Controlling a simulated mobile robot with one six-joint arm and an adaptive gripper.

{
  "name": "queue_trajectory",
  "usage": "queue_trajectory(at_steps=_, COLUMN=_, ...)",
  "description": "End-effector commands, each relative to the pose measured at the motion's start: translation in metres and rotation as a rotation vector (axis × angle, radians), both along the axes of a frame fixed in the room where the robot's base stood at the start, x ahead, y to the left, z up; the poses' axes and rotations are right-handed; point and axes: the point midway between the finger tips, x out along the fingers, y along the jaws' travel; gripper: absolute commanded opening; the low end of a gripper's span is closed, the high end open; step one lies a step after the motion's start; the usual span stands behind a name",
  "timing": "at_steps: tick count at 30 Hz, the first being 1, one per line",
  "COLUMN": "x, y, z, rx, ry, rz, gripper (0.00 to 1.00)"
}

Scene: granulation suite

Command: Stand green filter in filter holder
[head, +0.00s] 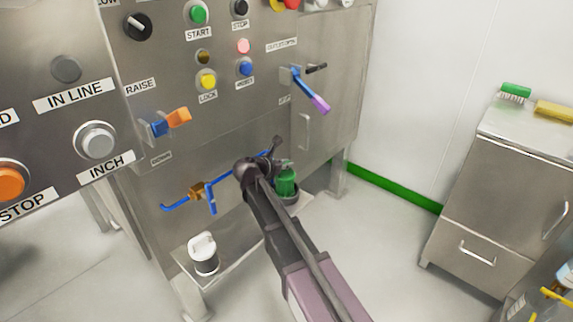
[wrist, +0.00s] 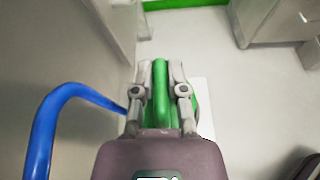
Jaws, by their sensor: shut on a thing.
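The green filter (head: 287,184) is upright at the low shelf under the machine panel. My gripper (head: 281,164) is shut on its upper part. In the wrist view the green filter (wrist: 160,90) shows between the two fingers of my gripper (wrist: 162,92). A dark round cup, which looks like the filter holder (head: 291,201), is right below the filter. The filter's lower end lines up with the cup's opening; I cannot tell if it rests on the bottom. My arm hides part of the cup's left side.
A white-topped canister (head: 203,253) stands on the low shelf (head: 229,266) left of my arm. A blue pipe with a brass valve (head: 197,191) runs close to the gripper's left; the blue pipe (wrist: 42,125) also shows in the wrist view. A steel cabinet (head: 497,190) stands at right.

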Motion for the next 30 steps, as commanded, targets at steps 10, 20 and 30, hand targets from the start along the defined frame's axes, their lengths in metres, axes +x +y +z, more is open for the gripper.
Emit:
queue_trajectory(at_steps=10, x=0.0, y=0.0001, z=-0.0066, rx=0.0, ry=0.0, rz=0.0, gripper=0.0)
queue_trajectory(at_steps=20, x=-0.0001, y=0.0001, z=-0.0062, rx=0.0, ry=0.0, rz=0.0, gripper=0.52)
queue_trajectory(at_steps=30, x=-0.0001, y=-0.0001, z=-0.0044, rx=0.0, ry=0.0, rz=0.0, gripper=0.52)
